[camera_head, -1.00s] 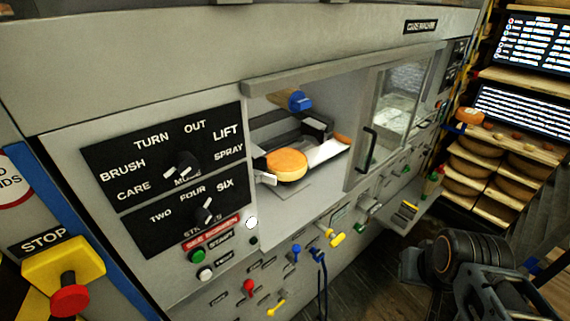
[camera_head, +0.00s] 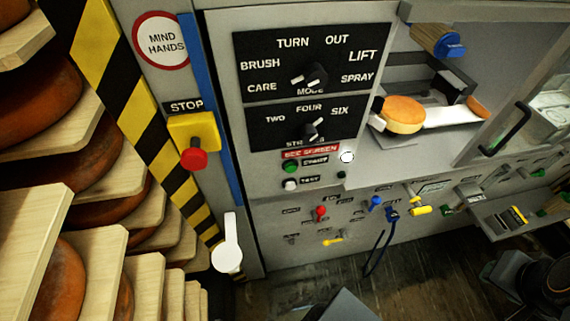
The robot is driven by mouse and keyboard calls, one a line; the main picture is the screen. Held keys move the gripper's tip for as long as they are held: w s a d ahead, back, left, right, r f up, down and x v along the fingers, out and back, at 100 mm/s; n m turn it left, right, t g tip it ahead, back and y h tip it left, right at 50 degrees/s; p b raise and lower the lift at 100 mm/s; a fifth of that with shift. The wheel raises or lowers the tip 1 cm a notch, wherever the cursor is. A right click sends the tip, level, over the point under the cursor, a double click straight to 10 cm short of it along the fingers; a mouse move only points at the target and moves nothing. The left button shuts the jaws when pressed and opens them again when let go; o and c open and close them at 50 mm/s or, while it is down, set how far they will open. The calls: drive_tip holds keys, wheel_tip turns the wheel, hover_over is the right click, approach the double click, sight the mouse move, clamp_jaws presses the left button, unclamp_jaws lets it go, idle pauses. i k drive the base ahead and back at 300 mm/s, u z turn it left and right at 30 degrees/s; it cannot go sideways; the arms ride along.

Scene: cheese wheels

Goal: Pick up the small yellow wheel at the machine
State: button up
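A small yellow-orange cheese wheel (camera_head: 403,115) lies flat in the open bay of the grey machine (camera_head: 330,215), in the upper right of the head view. It rests at the left end of a pale strip (camera_head: 452,115), beside a dark block. Another orange piece (camera_head: 479,106) shows at the strip's right end; I cannot tell its full shape. Dark parts of my arm show at the lower right edge, well below and to the right of the wheel. My gripper's fingers cannot be seen, and nothing of mine touches the wheel.
A blue-tipped roller (camera_head: 443,42) hangs over the bay. A handled glass door (camera_head: 508,130) borders its right side. A ledge (camera_head: 515,212) juts out at lower right. Shelves of large brown wheels (camera_head: 75,150) crowd the left. Wooden floor (camera_head: 400,290) lies open before the machine.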

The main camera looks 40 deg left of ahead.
sight(401, 115)
drive_tip(key=u, duration=5.5)
drive_tip(key=k, duration=1.35)
